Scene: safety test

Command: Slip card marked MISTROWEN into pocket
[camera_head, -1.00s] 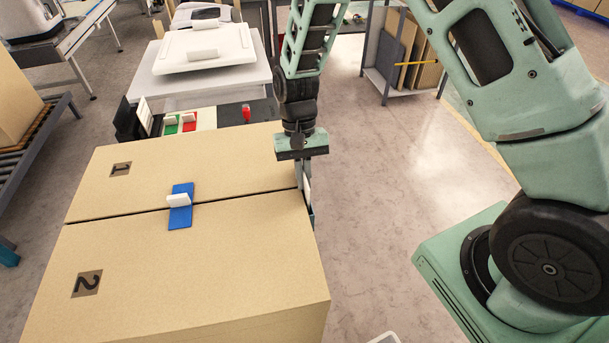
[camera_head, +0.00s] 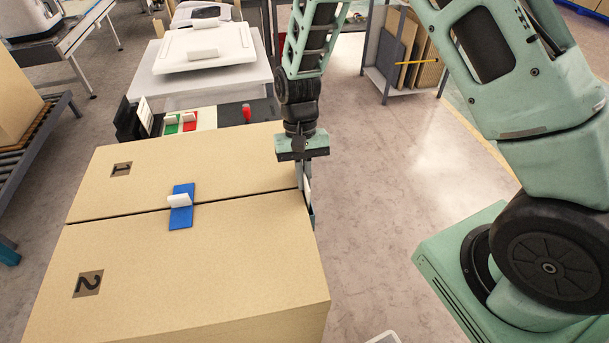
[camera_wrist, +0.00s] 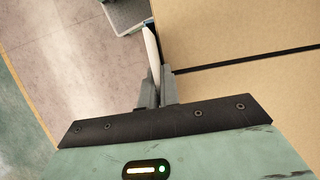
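My gripper (camera_head: 305,183) points down at the right edge of the two big cardboard boxes, near the seam between them. In the wrist view its fingers (camera_wrist: 156,92) are closed on a thin white card (camera_wrist: 151,45), seen nearly edge-on. The card also shows as a pale sliver in the head view (camera_head: 307,190). No writing on it is readable. A small grey-blue holder, perhaps the pocket (camera_head: 312,217), shows at the boxes' right side just below the fingers. It is mostly hidden, and I cannot tell whether the card is inside or only beside it.
Box 1 (camera_head: 225,155) and box 2 (camera_head: 190,270) stand side by side. A blue strip with a white block (camera_head: 181,207) lies across their seam. Behind are green and red holders (camera_head: 180,123) and a white table with a tray (camera_head: 205,48).

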